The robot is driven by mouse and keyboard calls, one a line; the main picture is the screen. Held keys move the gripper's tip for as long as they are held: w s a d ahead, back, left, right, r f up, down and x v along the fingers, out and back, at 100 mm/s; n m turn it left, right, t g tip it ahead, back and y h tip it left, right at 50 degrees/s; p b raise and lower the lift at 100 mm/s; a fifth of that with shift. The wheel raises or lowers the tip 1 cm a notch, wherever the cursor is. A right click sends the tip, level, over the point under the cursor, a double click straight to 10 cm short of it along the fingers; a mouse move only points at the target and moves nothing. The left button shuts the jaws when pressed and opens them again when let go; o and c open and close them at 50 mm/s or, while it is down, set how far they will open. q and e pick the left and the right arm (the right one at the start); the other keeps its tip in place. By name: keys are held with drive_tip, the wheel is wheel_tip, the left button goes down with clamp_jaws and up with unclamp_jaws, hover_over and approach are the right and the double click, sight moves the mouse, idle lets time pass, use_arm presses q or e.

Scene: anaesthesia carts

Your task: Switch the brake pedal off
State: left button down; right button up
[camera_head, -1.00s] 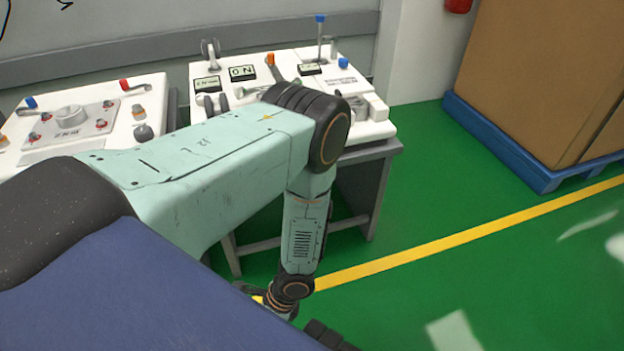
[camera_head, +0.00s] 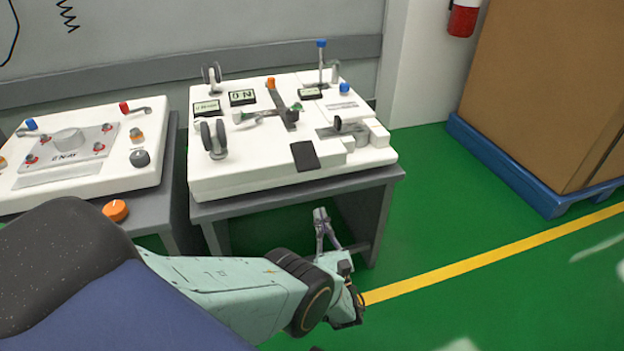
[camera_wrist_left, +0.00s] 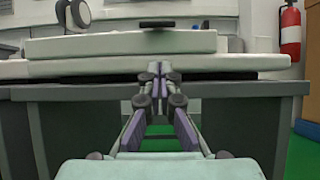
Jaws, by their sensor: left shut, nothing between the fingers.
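A dark flat square plate (camera_head: 305,156), which looks like the brake pedal, sits at the front edge of the white panel (camera_head: 235,180) on the grey cart. It also shows in the left wrist view as a thin dark plate (camera_wrist_left: 157,23), above the fingers. My left gripper (camera_head: 321,214) is in front of the cart, below the panel top, and points toward the cart. In the left wrist view its fingers (camera_wrist_left: 160,72) are closed together, with nothing between them. It is apart from the plate. My right gripper is not in view.
The panel carries wheels (camera_head: 214,138), an orange-tipped lever (camera_head: 271,83), a blue-tipped rod (camera_head: 321,60) and ON labels. A second white panel (camera_head: 85,178) with knobs stands left. Boxes on a blue pallet (camera_head: 500,165) stand right. Green floor between is clear.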

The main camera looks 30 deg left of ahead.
use_arm(q)
drive_tip(key=p, duration=0.2)
approach(305, 156)
drive_tip(key=w+a, duration=0.3)
drive_tip(key=shift+w+a+r, duration=0.1)
drive_tip(key=shift+w+r, duration=0.1)
drive_tip(key=shift+r, duration=0.2)
drive_tip(key=shift+r, duration=0.1)
idle(0.4)
